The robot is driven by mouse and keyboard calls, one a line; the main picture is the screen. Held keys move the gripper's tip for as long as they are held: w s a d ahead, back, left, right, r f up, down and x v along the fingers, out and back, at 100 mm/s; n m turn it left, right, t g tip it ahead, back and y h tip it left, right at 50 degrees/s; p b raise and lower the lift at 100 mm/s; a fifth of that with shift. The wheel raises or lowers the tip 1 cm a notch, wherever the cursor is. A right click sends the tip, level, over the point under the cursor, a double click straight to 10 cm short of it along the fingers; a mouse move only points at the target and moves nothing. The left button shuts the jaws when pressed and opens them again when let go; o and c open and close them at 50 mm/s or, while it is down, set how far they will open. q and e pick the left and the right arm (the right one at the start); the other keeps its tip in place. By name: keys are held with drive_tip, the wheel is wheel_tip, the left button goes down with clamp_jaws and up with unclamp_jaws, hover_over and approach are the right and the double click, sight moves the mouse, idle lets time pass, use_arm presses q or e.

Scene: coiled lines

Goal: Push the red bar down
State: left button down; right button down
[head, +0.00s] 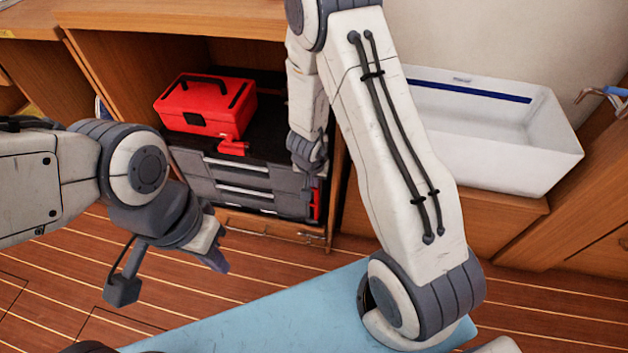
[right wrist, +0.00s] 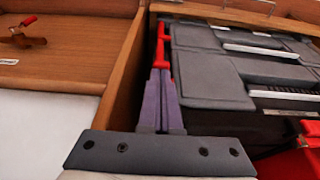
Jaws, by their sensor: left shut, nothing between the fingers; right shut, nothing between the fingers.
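The red bar (head: 316,205) runs along the right side of the grey drawer case (head: 240,185) in the open cabinet. In the right wrist view the red bar (right wrist: 161,48) shows beside the grey drawers, just beyond my fingertips. My right gripper (head: 318,172) is shut and empty at the case's right side, close to the bar; its fingers (right wrist: 160,74) hide part of the bar. I cannot tell whether they touch it. My left gripper (head: 220,263) is shut and empty, low in front of the cabinet, away from the bar.
A red toolbox (head: 205,103) sits on top of the drawer case, with a red latch (head: 233,147) in front. The cabinet's wooden side wall (right wrist: 122,85) is close beside my right fingers. A white bin (head: 490,140) stands on the right. The wooden floor (head: 60,290) is clear.

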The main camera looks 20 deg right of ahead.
drive_tip(key=shift+s+a+f, duration=0.1)
drive_tip(key=shift+s+f, duration=0.05)
drive_tip(key=shift+r+p, duration=0.45)
drive_tip(key=shift+p, duration=0.15)
wheel_tip(320, 180, up, 6)
drive_tip(key=p, duration=0.5)
drive_tip(key=shift+f, duration=0.25)
drive_tip(key=p+v, duration=0.5)
drive_tip(key=v, duration=0.3)
drive_tip(key=shift+s, duration=0.1)
